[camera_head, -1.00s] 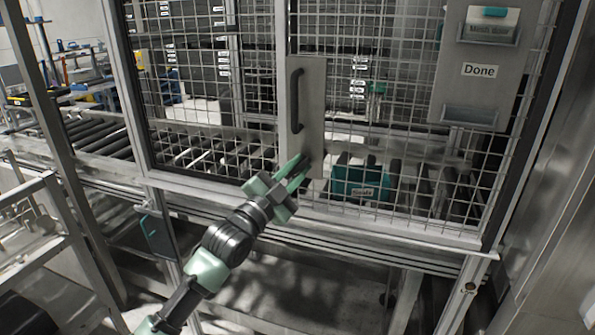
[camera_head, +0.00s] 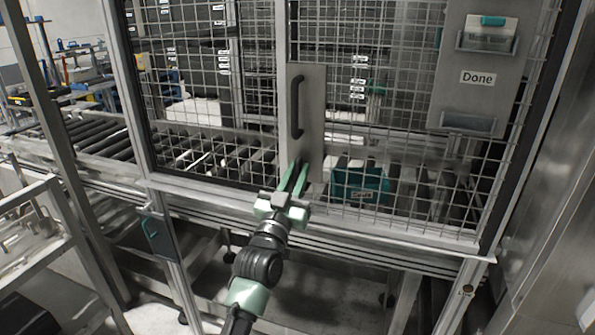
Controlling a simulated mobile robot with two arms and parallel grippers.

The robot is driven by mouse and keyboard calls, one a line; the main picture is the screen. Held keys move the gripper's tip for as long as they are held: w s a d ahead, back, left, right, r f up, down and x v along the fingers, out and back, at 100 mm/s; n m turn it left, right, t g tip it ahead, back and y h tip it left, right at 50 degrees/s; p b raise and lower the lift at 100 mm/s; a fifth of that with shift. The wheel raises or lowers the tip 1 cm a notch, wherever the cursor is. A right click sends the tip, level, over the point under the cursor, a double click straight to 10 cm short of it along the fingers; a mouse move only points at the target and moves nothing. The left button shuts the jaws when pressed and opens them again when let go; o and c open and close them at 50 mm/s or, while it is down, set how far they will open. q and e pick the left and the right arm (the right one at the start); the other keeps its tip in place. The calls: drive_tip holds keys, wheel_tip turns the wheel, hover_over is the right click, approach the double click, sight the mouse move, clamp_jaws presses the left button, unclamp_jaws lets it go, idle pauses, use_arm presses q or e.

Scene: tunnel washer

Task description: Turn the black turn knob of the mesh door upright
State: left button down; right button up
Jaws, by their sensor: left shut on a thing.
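The mesh door (camera_head: 222,95) is closed in its frame, with a grey metal plate (camera_head: 314,120) on its stile. A black bow handle (camera_head: 297,107) stands upright on the plate. My left gripper (camera_head: 297,168) is at the lower part of this plate, below the handle, its green fingers pointing nearly straight up. It is shut on the black turn knob, which the fingertips almost fully hide. The little that shows does not make the knob's angle clear. My right gripper is not in view.
A teal crate (camera_head: 361,185) sits on rollers behind the mesh. A grey panel with a "Done" label (camera_head: 478,78) hangs at the upper right. A silver frame post (camera_head: 138,95) stands left of the door, and a metal rack (camera_head: 30,225) is at the lower left.

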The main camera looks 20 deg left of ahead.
use_arm(q)
drive_tip(key=shift+f+n, duration=0.1)
drive_tip(key=shift+n, duration=0.3)
drive_tip(key=c, duration=1.5)
unclamp_jaws()
drive_tip(key=b+v, duration=0.2)
drive_tip(key=v, duration=0.5)
drive_tip(key=shift+s+d+f, duration=0.1)
drive_tip(key=shift+s+f, duration=0.1)
drive_tip(key=shift+s, duration=0.1)
